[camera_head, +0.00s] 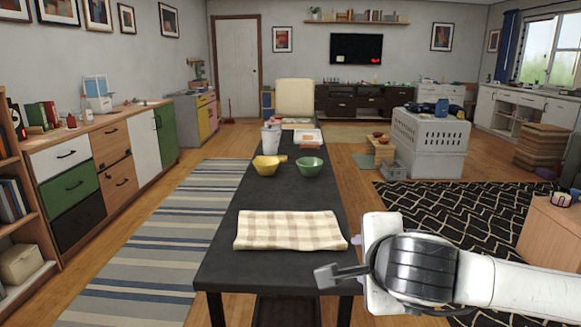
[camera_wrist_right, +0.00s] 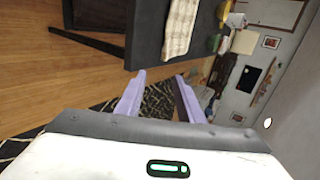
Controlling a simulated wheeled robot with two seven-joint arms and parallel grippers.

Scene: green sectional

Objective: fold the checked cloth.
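The checked cloth (camera_head: 290,231) is beige and cream. It lies as a wide, flat strip on the dark table (camera_head: 240,272) near its front end, with slightly wavy edges; I cannot tell how many layers it has. The cloth also shows in the right wrist view (camera_wrist_right: 180,30), at the top. My right gripper (camera_head: 346,257) is just right of the table's right edge, close to the cloth's front right corner but apart from it. In the right wrist view its two purple fingers (camera_wrist_right: 160,78) are apart with nothing between them. My left gripper is out of view.
A yellow bowl (camera_head: 266,166) and a green bowl (camera_head: 309,167) stand farther back on the table, with a light cup (camera_head: 271,138) behind them. The tabletop between cloth and bowls is clear. A wooden cabinet (camera_head: 550,235) stands at the right.

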